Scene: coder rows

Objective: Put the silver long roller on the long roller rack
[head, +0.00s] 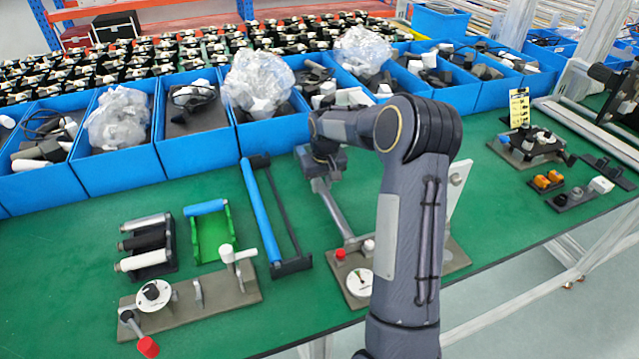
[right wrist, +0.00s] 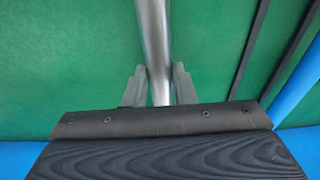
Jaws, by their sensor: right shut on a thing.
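My right gripper (head: 322,172) is shut on the silver long roller (head: 334,208), near its far end. In the right wrist view the silver roller (right wrist: 153,40) runs between the two fingers (right wrist: 160,90). In the head view its near end reaches the grey fixture plate; I cannot tell whether it touches. The dark long roller rack (head: 286,215) lies to the left of the roller, with a blue long roller (head: 260,212) along its left side. Rack bars (right wrist: 250,45) and the blue roller (right wrist: 300,88) show at the right of the wrist view. My left gripper is not in view.
A grey fixture (head: 455,258) with a dial and red knob stands behind my arm. Another dial fixture (head: 215,290), a green holder (head: 213,238) and a black short-roller rack (head: 166,262) lie left. Blue bins (head: 188,152) line the back. Green table is clear at front left.

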